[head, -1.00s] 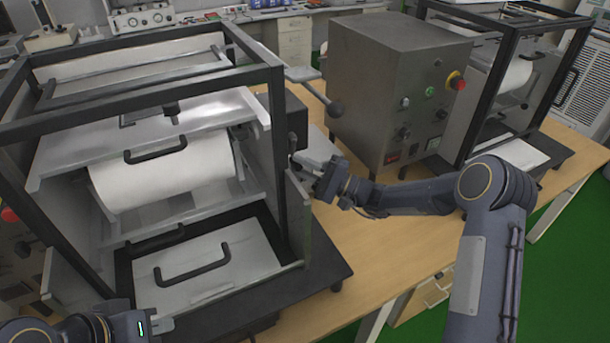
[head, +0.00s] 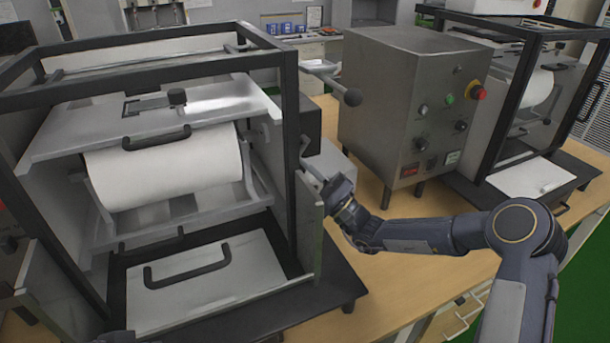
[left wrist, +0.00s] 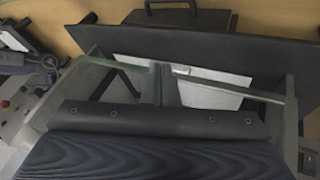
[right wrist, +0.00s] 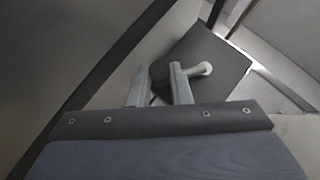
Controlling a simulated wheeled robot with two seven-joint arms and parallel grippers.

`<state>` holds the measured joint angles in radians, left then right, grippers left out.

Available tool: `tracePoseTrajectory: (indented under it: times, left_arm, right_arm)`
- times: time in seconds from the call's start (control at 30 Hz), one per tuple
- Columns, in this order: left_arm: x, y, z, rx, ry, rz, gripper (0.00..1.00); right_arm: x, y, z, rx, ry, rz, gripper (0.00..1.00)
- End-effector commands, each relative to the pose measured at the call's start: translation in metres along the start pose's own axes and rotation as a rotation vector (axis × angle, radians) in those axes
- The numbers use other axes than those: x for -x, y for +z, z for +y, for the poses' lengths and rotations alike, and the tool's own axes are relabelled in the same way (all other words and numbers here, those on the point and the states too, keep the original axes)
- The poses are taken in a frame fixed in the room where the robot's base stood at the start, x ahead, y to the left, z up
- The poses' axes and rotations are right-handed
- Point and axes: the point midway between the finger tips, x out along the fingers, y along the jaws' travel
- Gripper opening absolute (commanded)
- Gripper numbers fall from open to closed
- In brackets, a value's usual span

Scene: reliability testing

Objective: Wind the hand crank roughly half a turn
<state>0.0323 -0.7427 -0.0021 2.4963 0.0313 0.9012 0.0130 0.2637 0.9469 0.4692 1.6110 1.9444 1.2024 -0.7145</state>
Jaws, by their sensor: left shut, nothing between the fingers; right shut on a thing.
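The crank's dark round grip (right wrist: 158,72) shows in the right wrist view between the tips of my right gripper (right wrist: 160,82), which is shut on it. A pale rod with a rounded end (right wrist: 203,68) is just right of the fingers. In the head view, my right gripper (head: 318,178) is at the right side of the framed roller machine (head: 292,120), beside its dark side box (head: 311,122). The crank is largely hidden there. My left gripper (left wrist: 160,84) is shut and empty in the left wrist view, above a pale panel (left wrist: 205,92).
A grey control cabinet (head: 400,125) with buttons stands right of my right gripper. A second framed machine (head: 475,130) is farther right. Bare wooden tabletop (head: 372,190) lies between.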

Motion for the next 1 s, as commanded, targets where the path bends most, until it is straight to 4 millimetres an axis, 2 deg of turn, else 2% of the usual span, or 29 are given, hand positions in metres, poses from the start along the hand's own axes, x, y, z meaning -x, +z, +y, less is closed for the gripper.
tracePoseTrajectory:
  times: [0.23, 0.27, 0.43, 0.8, 1.0]
  left_arm:
    - [0.0, 0.0, 0.0, 0.0, 0.0, 0.0, 0.0]
    - [0.0, 0.0, 0.0, 0.0, 0.0, 0.0, 0.0]
    - [0.0, 0.0, 0.0, 0.0, 0.0, 0.0, 0.0]
    - [0.002, -0.001, 0.001, 0.0, 0.0, 0.0, 0.0]
    - [0.021, -0.011, 0.01, 0.0, 0.0, 0.0, 0.0]
  right_arm:
    - [0.001, 0.0, 0.001, -0.002, 0.002, 0.002, 0.0]
    - [0.001, 0.0, 0.001, -0.001, 0.002, 0.002, 0.19]
    - [0.0, 0.0, 0.001, -0.001, 0.002, 0.001, 0.4]
    - [0.0, 0.0, 0.001, 0.003, 0.009, 0.001, 0.4]
    - [0.001, -0.001, -0.007, 0.086, 0.091, 0.002, 0.4]
